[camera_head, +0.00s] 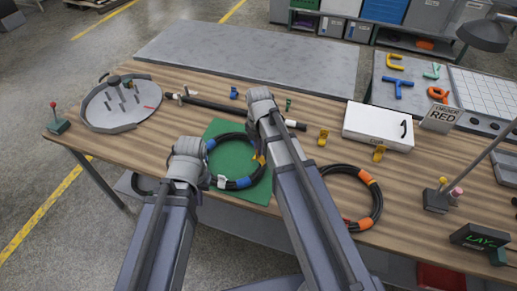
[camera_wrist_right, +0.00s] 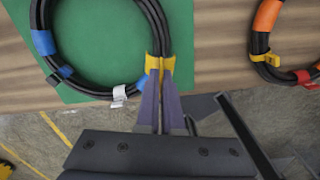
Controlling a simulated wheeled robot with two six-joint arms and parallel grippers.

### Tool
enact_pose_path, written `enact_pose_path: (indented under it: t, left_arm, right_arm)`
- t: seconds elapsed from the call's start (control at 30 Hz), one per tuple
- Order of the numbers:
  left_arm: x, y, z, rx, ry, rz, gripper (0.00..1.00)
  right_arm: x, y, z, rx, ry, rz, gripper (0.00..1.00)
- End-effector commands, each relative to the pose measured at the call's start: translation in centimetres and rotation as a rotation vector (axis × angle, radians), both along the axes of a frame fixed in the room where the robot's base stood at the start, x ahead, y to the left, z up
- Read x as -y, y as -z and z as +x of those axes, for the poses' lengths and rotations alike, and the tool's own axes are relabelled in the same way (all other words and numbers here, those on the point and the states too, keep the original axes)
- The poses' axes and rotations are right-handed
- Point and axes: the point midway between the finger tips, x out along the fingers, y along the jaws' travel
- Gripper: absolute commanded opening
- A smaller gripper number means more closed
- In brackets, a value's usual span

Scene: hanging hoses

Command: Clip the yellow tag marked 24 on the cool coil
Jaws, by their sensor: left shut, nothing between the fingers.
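The coil with blue bands (camera_head: 213,144), a black hose, lies on the green mat (camera_head: 228,129); it also shows in the right wrist view (camera_wrist_right: 42,15). A yellow tag (camera_wrist_right: 159,65) sits around its right side between my right gripper's fingertips (camera_wrist_right: 161,82); its number cannot be read. In the head view, my right arm partly covers this spot. My left gripper (camera_head: 188,160) is shut and empty near the coil's left side; its fingertips are hard to make out. A white tag (camera_wrist_right: 119,97) is on the coil's lower edge. Two more yellow tags (camera_head: 322,137) (camera_head: 379,153) stand on the right.
Another coil with orange bands (camera_head: 368,178) lies right of the mat. A round tray (camera_head: 121,103) is at the left. A dark bar (camera_head: 225,108) lies behind the mat.

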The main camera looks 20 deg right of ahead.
Motion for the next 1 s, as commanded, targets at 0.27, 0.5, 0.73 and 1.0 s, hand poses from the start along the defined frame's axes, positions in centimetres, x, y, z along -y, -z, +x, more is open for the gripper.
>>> enact_pose_path:
  t: [0.27,0.5,0.73,1.0]
  left_arm:
    - [0.0,0.1,0.0,0.000,0.000,0.000,0.00]
    - [0.0,0.8,0.0,0.000,0.000,0.000,0.00]
    - [0.0,2.0,0.0,0.000,0.000,0.000,0.00]
    - [0.0,3.5,0.0,0.000,0.000,0.000,0.00]
  right_arm:
    - [0.0,0.1,0.0,0.000,0.002,0.000,0.00]
    - [0.0,0.8,0.0,0.000,0.003,0.000,0.00]
    - [0.0,2.0,0.0,0.000,0.004,0.000,0.00]
    - [0.0,3.5,0.0,0.000,0.004,0.000,0.00]
